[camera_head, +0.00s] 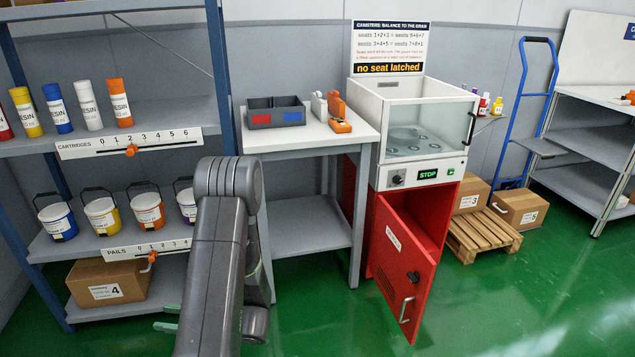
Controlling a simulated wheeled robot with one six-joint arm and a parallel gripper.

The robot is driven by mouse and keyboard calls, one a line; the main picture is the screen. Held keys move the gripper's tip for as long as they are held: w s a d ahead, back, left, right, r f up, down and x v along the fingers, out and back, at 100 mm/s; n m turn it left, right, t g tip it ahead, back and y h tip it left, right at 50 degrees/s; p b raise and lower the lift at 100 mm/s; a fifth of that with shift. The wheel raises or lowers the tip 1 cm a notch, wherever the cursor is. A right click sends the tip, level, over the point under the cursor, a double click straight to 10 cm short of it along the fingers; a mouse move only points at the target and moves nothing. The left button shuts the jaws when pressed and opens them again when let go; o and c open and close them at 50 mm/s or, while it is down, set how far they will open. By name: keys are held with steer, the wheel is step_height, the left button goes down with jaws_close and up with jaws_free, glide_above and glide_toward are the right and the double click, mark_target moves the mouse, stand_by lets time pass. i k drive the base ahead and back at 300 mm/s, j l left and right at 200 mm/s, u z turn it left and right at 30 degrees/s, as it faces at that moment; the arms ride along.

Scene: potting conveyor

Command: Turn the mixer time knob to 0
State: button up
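The mixer (424,115) is a white cabinet with a clear front, standing on a red base at the centre right. Its dark round time knob (397,180) is on the front panel, left of a display (428,174) reading STOP. The knob's pointer and scale are too small to read. My gripper (168,317) is mostly hidden behind my arm at the bottom; only two small pale green pieces, seemingly its fingertips, show at the arm's left. It is far from the knob. Whether it holds anything cannot be seen.
The red door (402,262) under the mixer hangs open toward the front. A grey table (310,208) with a bin and orange device stands left of the mixer. Shelves (128,243) with cartridges and pails are at left. Green floor (500,310) is clear at the front right.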

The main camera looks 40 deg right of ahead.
mark_target(397, 179)
steer(key=l+z, duration=0.15)
steer(key=z, duration=0.3)
steer(key=i+l+z, duration=0.1)
steer(key=z, duration=0.35)
steer(key=i+z, duration=0.15)
steer(key=z, duration=0.25)
steer(key=i+l+z, duration=0.1)
steer(key=z, duration=0.35)
steer(key=i+z, duration=0.2)
steer(key=i, duration=0.35)
steer(key=i+j+z, duration=0.25)
steer(key=i, duration=0.25)
steer(key=i+j+z, duration=0.2)
steer(key=i, duration=0.3)
steer(key=i+l, duration=0.05)
steer(key=l, duration=0.05)
